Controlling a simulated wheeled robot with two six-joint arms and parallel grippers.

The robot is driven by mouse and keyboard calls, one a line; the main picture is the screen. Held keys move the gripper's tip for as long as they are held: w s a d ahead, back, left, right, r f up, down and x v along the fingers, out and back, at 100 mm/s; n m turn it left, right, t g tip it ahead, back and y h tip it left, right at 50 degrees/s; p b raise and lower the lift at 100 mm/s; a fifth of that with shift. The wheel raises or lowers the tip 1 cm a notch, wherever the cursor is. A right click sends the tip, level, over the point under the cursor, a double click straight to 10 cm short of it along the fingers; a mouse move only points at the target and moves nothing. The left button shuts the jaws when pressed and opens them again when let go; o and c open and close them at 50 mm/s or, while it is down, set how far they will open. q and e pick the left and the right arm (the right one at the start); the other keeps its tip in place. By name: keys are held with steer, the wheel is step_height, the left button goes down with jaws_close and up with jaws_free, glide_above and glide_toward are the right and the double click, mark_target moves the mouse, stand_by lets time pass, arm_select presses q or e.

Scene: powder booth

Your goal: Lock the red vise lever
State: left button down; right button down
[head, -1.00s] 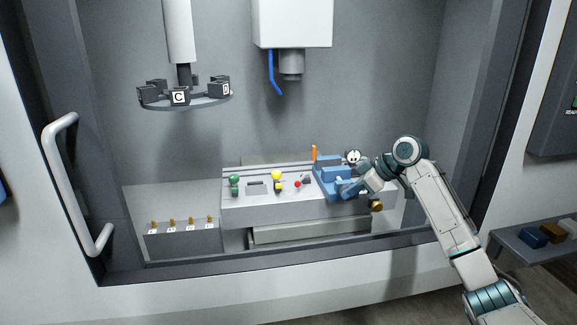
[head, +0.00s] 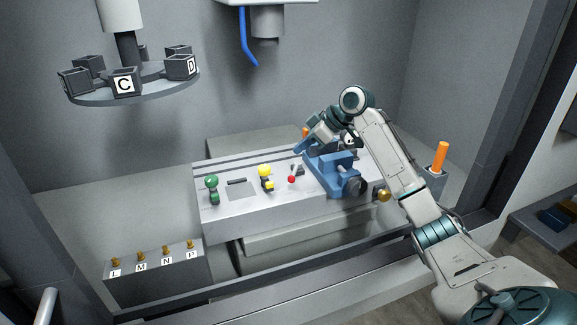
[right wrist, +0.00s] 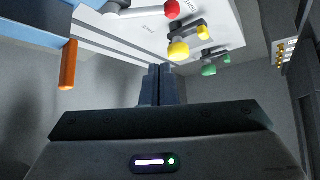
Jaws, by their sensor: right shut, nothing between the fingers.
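The red-knobbed lever (head: 291,180) lies on the grey machine bed just left of the blue vise (head: 335,172). In the right wrist view its red knob (right wrist: 172,9) sits at the top, at the end of a pale arm. My right gripper (head: 301,147) reaches over the back of the vise, pointing left and down, above and behind the lever. Its fingers (right wrist: 158,72) are shut and empty, and appear apart from the red knob. Part of the vise's rear is hidden by my right arm. My left gripper is not in view.
A yellow knob (head: 264,171) and a green knob (head: 211,182) stand farther left on the bed. An orange handle (right wrist: 68,65) is near the gripper. A lettered carousel (head: 135,88) hangs at upper left. A block with several brass pegs (head: 155,277) stands front left.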

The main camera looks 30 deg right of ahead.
mark_target(293, 173)
steer(key=p+x, duration=0.3)
steer(key=x, duration=0.7)
steer(key=shift+w+a, duration=0.15)
steer(key=shift+a, duration=0.05)
steer(key=s+d+p, duration=0.2)
steer(key=shift+s+d+f, duration=0.3)
steer(key=shift+s+d, duration=0.25)
steer(key=shift+s, duration=0.1)
steer(key=shift+f, duration=0.1)
steer(key=shift+w+a, duration=0.15)
